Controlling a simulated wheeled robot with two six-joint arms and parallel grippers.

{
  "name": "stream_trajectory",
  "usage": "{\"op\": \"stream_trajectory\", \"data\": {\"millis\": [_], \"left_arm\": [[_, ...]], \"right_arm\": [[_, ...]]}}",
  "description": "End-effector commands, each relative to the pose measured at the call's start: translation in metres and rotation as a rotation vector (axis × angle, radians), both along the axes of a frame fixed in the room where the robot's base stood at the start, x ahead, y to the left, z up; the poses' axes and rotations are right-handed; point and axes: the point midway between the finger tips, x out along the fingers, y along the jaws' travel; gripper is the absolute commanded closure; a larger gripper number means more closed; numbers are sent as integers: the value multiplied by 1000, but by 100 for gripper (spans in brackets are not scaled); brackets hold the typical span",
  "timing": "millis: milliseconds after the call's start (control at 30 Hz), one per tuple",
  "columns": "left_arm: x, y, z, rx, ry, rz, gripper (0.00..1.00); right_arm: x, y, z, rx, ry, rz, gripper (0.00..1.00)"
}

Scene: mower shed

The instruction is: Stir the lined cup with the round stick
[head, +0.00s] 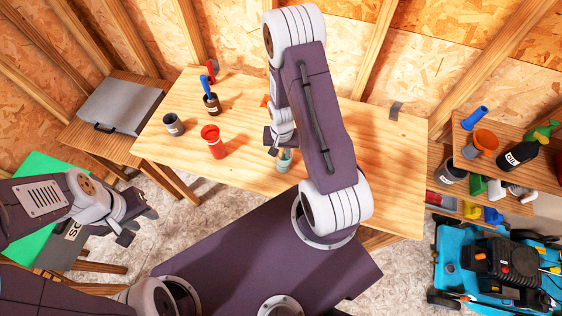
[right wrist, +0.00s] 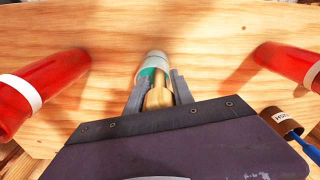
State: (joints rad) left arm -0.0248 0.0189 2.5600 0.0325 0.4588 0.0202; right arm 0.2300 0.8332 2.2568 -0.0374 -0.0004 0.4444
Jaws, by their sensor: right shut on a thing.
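My right gripper (right wrist: 158,88) is shut on the round stick (right wrist: 158,98), a golden-tan rod, in the right wrist view. A pale cup with a teal inside (right wrist: 152,57) is right at the stick's far end. The stick's end overlaps the cup's mouth; how deep it goes is hidden. In the head view this cup (head: 284,164) stands near the table's front edge, below my right gripper (head: 282,150), which my arm partly covers. My left gripper (head: 132,221) is open and empty, off the table at the left.
The wrist view shows red cylinders on both sides (right wrist: 45,88) (right wrist: 292,62). A crowded shelf and blue mower (head: 490,270) are at right.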

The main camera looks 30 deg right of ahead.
Motion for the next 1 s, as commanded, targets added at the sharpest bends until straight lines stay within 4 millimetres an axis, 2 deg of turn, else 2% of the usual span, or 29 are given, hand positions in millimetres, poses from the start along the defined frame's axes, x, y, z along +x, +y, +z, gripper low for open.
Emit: {"op": "stream_trajectory", "data": {"millis": [167,1000], "left_arm": [[0,0,5,0,0,0,64],[0,0,84,0,0,0,64]], "right_arm": [[0,0,6,0,0,0,100],[0,0,89,0,0,0,100]]}}
